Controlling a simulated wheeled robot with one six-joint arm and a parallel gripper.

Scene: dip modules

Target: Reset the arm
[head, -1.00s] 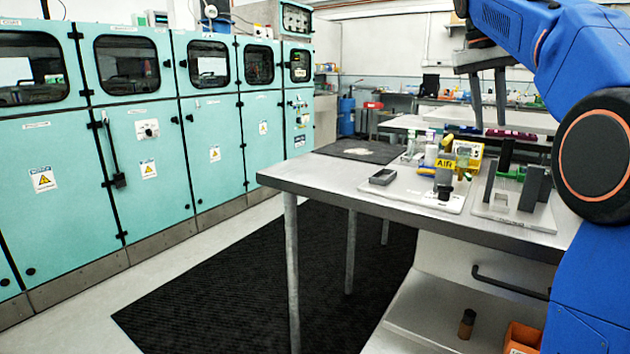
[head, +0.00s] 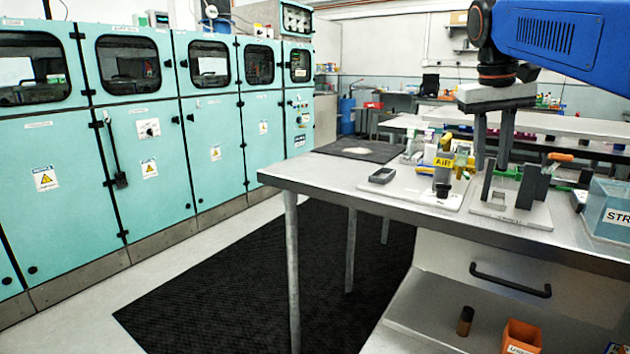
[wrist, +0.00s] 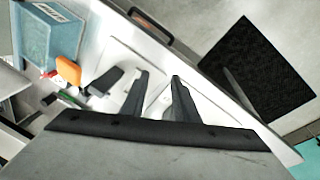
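My gripper (head: 490,164) hangs from my blue arm at the upper right of the head view, with its fingers pointing down. The two grey fingers stand apart. In the wrist view my gripper (wrist: 158,78) shows a clear gap between the fingertips and nothing held. In the head view the fingers overlap a fixture with grey upright blocks on a white plate (head: 510,212). I cannot tell how high above the fixture the fingertips are.
An orange bin (head: 522,336) sits on the lower shelf. Teal cabinets (head: 160,180) stand left.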

